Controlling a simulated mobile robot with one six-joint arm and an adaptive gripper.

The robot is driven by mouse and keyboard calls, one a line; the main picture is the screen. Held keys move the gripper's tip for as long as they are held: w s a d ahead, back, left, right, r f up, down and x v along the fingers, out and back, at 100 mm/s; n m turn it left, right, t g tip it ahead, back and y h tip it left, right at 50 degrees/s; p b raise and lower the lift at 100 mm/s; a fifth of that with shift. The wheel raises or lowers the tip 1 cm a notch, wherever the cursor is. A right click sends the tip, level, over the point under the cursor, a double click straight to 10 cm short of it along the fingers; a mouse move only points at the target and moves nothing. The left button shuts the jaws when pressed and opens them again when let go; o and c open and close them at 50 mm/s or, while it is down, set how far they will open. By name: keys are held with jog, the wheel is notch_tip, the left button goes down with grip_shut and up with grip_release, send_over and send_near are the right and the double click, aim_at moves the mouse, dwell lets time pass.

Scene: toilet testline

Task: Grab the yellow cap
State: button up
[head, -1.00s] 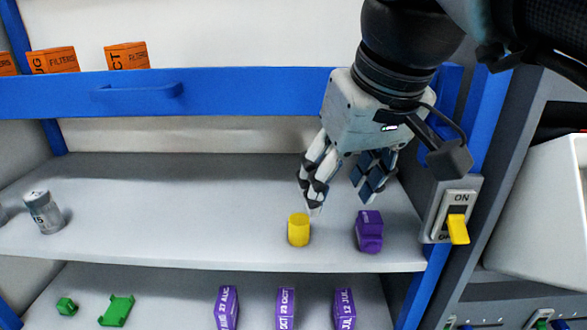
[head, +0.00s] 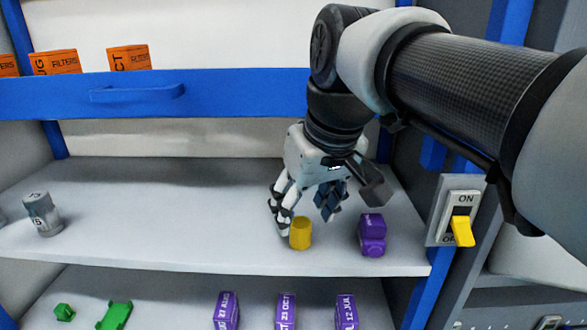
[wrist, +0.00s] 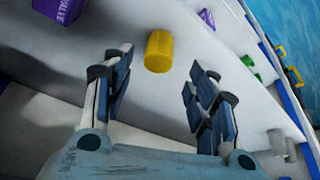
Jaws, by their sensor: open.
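The yellow cap (head: 301,233) is a small upright cylinder on the white middle shelf, close to its front edge. My gripper (head: 305,213) is open and empty, pointing down just above and behind the cap in the head view. In the wrist view the cap (wrist: 159,51) lies ahead of the fingertips, roughly midway between the two fingers (wrist: 160,75). The fingers are apart from each other, and the cap does not appear to be gripped.
A purple valve block (head: 372,235) stands close to the right of the cap. A grey can (head: 42,214) stands far left on the shelf (head: 140,210). Purple boxes (head: 286,310) and green parts (head: 115,315) sit below. A yellow switch (head: 461,232) is at the right.

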aim_at(301, 223)
jog(key=x, duration=0.4)
jog(key=shift+d+f, duration=0.15)
jog(key=shift+d, duration=0.05)
jog(key=shift+w+a+f, duration=0.15)
jog(key=shift+w+f, duration=0.05)
jog(key=shift+f, duration=0.3)
jog(key=shift+s, duration=0.1)
jog(key=shift+c, duration=0.5)
jog(key=c, duration=0.7)
